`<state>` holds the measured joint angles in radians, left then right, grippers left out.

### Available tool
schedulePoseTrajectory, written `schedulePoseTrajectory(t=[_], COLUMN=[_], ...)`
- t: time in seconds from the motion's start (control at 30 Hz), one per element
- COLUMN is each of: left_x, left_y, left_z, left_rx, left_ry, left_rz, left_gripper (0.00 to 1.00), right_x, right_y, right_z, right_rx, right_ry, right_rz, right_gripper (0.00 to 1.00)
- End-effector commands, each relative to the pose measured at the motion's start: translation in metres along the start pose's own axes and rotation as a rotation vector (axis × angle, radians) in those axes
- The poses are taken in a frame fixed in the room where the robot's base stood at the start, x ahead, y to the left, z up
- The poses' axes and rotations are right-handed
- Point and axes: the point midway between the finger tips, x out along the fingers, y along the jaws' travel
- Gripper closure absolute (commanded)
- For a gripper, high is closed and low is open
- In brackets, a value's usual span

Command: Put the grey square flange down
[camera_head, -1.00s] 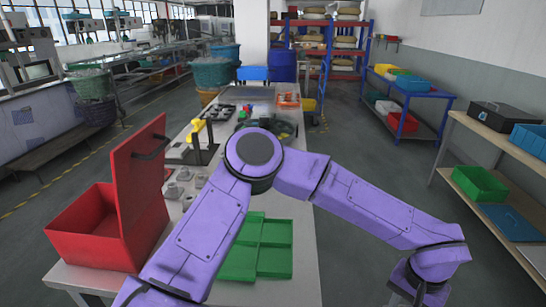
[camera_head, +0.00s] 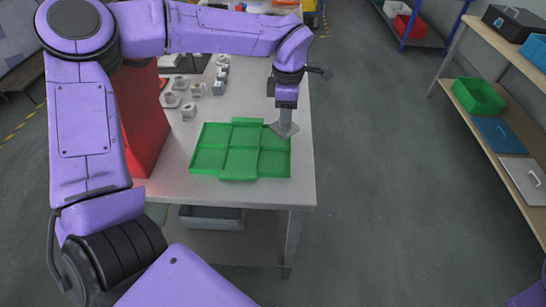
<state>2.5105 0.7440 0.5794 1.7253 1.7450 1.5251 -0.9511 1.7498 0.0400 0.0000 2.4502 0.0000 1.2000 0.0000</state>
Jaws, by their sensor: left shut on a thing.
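My left gripper (camera_head: 286,108) points down at the right side of the table, shut on the grey square flange (camera_head: 285,130). The flange looks tilted and shows over the far right corner of the green compartment tray (camera_head: 238,178). I cannot tell whether it touches the tray or hangs just above it. The tray's compartments look empty. Several other grey metal parts (camera_head: 189,111) stand on the table behind the tray, to the left. My right gripper is out of view.
The red box (camera_head: 146,120) stands left of the tray, partly hidden by my arm. Bare white tabletop (camera_head: 304,165) lies right of the tray, up to the table's edge. A grey bin (camera_head: 211,217) sits below. A shelf (camera_head: 500,155) stands at the right.

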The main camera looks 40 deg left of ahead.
Motion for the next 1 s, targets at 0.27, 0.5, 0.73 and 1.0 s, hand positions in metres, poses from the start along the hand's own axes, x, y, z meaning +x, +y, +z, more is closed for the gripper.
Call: schedulePoseTrajectory(t=[0.27,0.5,0.73,1.0], left_x=[-0.039,-0.053,-0.048,-0.022], left_y=[0.021,0.022,0.017,-0.020], left_z=[-0.079,-0.130,-0.143,-0.083], left_rx=[-0.972,-1.703,-1.993,-1.996], left_ry=[-0.003,0.001,0.005,0.013], left_rz=[0.002,0.001,0.005,0.006], left_gripper=[0.99,0.99,0.99,0.99], right_x=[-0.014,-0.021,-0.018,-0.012], right_y=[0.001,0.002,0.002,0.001], right_z=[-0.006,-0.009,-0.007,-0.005], right_rx=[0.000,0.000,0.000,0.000], right_ry=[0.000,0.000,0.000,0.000], right_rz=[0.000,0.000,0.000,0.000], right_gripper=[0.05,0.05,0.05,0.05])
